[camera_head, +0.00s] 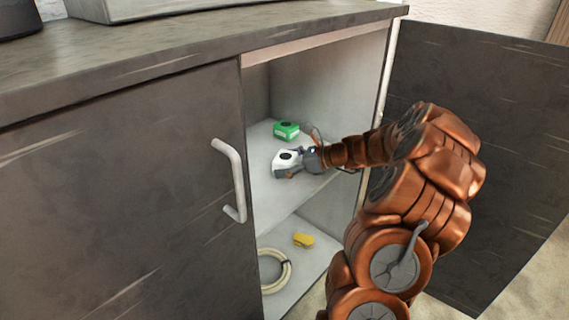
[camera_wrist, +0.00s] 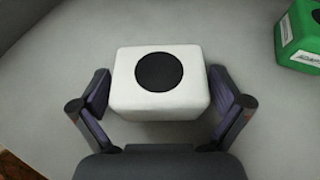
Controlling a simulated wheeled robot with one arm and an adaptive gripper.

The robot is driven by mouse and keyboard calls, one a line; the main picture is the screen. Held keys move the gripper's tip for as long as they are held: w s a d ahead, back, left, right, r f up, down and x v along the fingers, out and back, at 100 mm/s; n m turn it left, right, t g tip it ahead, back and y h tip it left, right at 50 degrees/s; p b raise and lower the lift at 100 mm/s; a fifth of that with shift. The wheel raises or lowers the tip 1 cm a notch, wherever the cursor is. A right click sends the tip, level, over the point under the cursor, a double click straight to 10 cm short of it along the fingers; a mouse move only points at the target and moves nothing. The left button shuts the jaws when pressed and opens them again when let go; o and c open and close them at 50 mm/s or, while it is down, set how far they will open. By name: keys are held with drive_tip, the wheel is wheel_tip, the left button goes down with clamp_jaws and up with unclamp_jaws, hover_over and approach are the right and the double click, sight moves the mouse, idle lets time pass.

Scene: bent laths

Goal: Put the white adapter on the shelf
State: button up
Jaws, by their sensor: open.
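The white adapter (camera_head: 287,159) is a small white block with a black disc on top. It sits on the upper shelf (camera_head: 262,190) inside the open cabinet. In the wrist view the adapter (camera_wrist: 159,84) rests on the grey shelf surface between my fingers. My gripper (camera_wrist: 160,100) is open, with one finger on each side of the adapter. A narrow gap shows beside the right finger; contact on the left cannot be told. In the head view my gripper (camera_head: 300,162) reaches into the cabinet from the right.
A green box (camera_head: 286,131) stands behind the adapter on the same shelf; it also shows in the wrist view (camera_wrist: 299,35). The lower compartment holds a yellow item (camera_head: 303,239) and a coiled cable (camera_head: 286,272). A closed door (camera_head: 120,190) is left, an open door (camera_head: 490,150) right.

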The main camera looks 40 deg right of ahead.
drive_tip(key=shift+s+d+r, duration=0.1)
drive_tip(key=shift+r, duration=0.1)
drive_tip(key=p+v, duration=0.4)
drive_tip(key=v, duration=0.7)
drive_tip(key=shift+s+d+r, duration=0.1)
drive_tip(key=shift+s+d, duration=0.1)
drive_tip(key=shift+s, duration=0.1)
